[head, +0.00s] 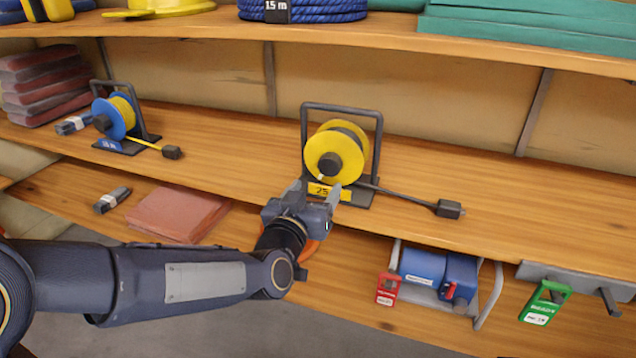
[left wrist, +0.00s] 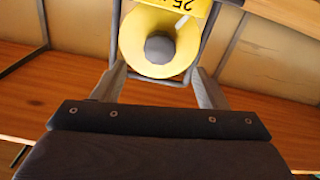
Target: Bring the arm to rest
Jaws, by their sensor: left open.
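My left arm comes in from the left in the head view. Its gripper (head: 320,188) is open, in front of the lower part of a yellow cable reel (head: 335,152) with a "25" label and a dark frame. In the left wrist view the spread fingers (left wrist: 160,82) have the reel (left wrist: 131,47) showing between and beyond them. Nothing is held in them. I cannot tell whether a finger touches the reel's frame. My right gripper is not in view.
The middle shelf (head: 520,215) also holds a blue and yellow reel (head: 115,118) at left. Below are a blue machine (head: 425,266), red tag (head: 387,288), green tag (head: 545,300) and reddish slabs (head: 178,214). The upper shelf (head: 400,40) overhangs. The middle shelf is clear right of the plug (head: 449,209).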

